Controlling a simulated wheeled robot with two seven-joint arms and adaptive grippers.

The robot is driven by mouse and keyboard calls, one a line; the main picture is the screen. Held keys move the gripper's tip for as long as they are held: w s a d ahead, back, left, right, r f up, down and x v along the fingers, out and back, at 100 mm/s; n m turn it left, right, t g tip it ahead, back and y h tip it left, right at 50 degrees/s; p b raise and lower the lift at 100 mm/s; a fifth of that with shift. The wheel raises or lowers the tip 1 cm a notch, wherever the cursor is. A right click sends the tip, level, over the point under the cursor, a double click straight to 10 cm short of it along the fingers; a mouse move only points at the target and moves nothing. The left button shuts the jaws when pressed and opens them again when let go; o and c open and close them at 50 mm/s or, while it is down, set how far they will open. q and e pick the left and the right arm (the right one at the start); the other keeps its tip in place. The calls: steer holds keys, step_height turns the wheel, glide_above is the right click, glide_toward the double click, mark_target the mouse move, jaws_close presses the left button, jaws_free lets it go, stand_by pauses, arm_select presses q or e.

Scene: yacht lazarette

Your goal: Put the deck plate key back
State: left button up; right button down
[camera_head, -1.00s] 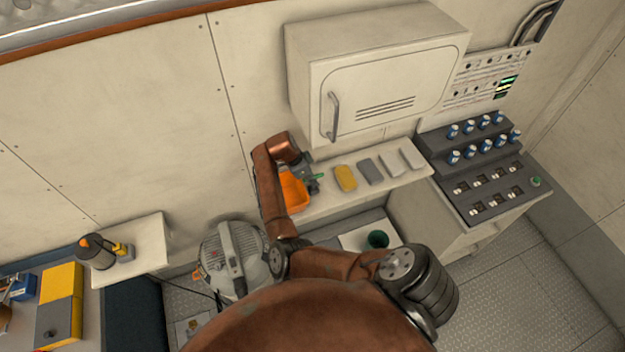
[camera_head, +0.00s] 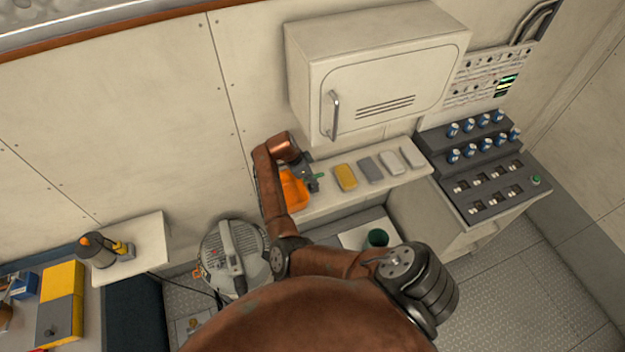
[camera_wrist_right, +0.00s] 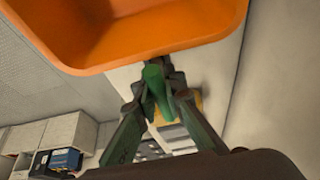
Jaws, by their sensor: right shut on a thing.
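My right gripper (camera_head: 314,177) is at the left end of the white shelf, just beside and partly over the orange bin (camera_head: 295,196). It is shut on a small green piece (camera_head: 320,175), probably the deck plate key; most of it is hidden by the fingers. In the right wrist view, the green piece (camera_wrist_right: 155,84) sits between the fingertips (camera_wrist_right: 158,92). The orange bin's wall (camera_wrist_right: 150,55) fills the top of that view, close to the fingertips; I cannot tell if they touch. My left gripper is out of view.
On the shelf (camera_head: 330,205), a yellow block (camera_head: 345,177) and several grey and white blocks stand in a row right of the gripper. A white cabinet (camera_head: 375,85) hangs above. A switch console (camera_head: 485,180) is at the right. A grey round machine (camera_head: 235,260) stands below left.

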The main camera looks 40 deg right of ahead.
stand_by(0.4)
steer(key=c, duration=1.9)
jaws_free()
steer(key=shift+c, duration=0.2)
